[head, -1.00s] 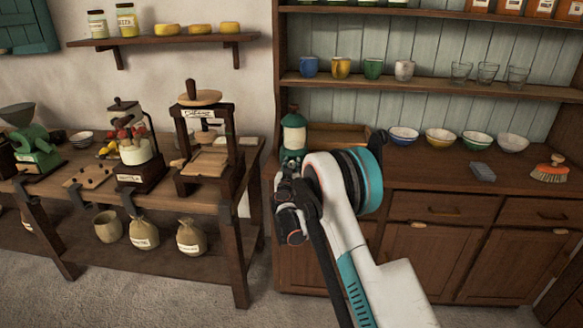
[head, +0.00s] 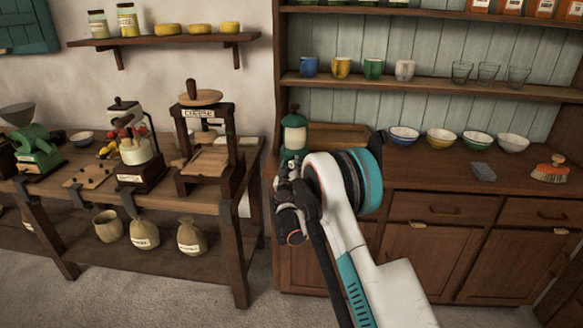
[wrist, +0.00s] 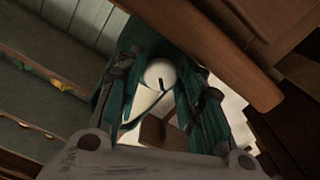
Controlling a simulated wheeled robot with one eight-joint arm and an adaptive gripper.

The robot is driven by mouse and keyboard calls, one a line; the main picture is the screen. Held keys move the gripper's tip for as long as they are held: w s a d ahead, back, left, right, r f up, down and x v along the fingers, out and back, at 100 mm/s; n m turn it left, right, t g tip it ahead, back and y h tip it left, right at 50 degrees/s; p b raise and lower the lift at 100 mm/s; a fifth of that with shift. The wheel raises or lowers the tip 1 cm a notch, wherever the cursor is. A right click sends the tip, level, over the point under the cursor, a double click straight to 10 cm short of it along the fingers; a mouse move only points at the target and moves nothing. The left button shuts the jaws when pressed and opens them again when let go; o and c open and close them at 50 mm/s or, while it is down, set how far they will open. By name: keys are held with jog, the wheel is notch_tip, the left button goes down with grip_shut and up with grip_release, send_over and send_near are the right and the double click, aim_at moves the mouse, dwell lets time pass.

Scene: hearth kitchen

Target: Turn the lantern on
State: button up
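The green lantern (head: 293,136) stands upright on the left end of the dresser counter in the head view. My gripper (head: 288,168) is just in front of its lower part and hides its base. In the wrist view, a round white knob with a black mark (wrist: 160,73) sits on the lantern's dark green body (wrist: 155,35). My gripper's fingers (wrist: 161,84) stand apart, one on each side of the knob. I cannot tell whether they touch it. I see no glow from the lantern.
A wooden tray (head: 338,135) stands behind my arm on the counter. Several bowls (head: 440,138), a grey block (head: 482,172) and a brush (head: 550,171) are to the right. A workbench with a cheese press (head: 205,150) is close on the left.

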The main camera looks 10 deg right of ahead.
dwell(0.3)
jog(key=v, duration=1.2)
jog(key=shift+r, duration=0.1)
jog(key=w+d+m, duration=0.1)
jog(key=w, duration=0.2)
jog(key=w+d+m, duration=0.1)
jog(key=w+m, duration=0.1)
jog(key=w, duration=0.2)
jog(key=w+d+m, duration=0.1)
jog(key=w+d, duration=0.1)
jog(key=w, duration=0.2)
jog(key=shift+w+f+m, duration=0.2)
jog(key=shift+f+m, duration=0.1)
jog(key=c, duration=1)
